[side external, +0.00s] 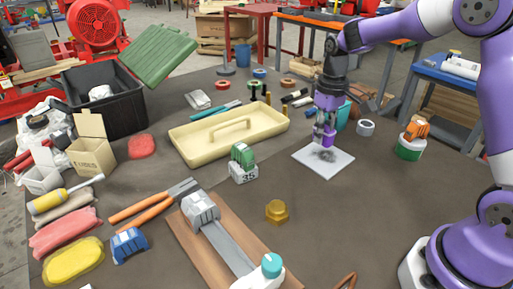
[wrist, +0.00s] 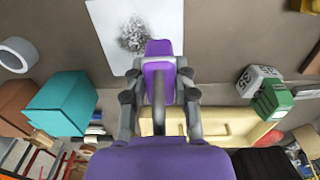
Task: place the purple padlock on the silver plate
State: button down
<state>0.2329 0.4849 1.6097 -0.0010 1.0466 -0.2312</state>
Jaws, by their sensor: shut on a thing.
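The purple padlock (wrist: 158,68) is between the fingers of my gripper (wrist: 158,90), its grey shackle toward the wrist camera. In the side view my gripper (side external: 325,131) points down, shut on the padlock (side external: 323,141), over the back part of the silver plate. The silver plate (side external: 340,161) is a pale square lying flat on the dark table, with a dark speckled patch near its middle. The wrist view shows the plate (wrist: 105,25) beyond the padlock, which covers part of it. I cannot tell whether the padlock touches the plate.
A grey ring (side external: 365,128) and a green roll (side external: 408,152) are to the right. A brass hex piece (side external: 277,211) lies in front, with clear table around it.

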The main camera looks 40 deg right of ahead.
aim_at(323, 156)
jog(key=d+f, duration=0.2)
jog(key=shift+w+d, duration=0.35)
jog(key=shift+d, duration=0.05)
jog(key=shift+f, duration=1.85)
jog(key=shift+f, duration=0.15)
jog(key=c, duration=0.7)
grip_release()
jog(key=shift+o, duration=0.2)
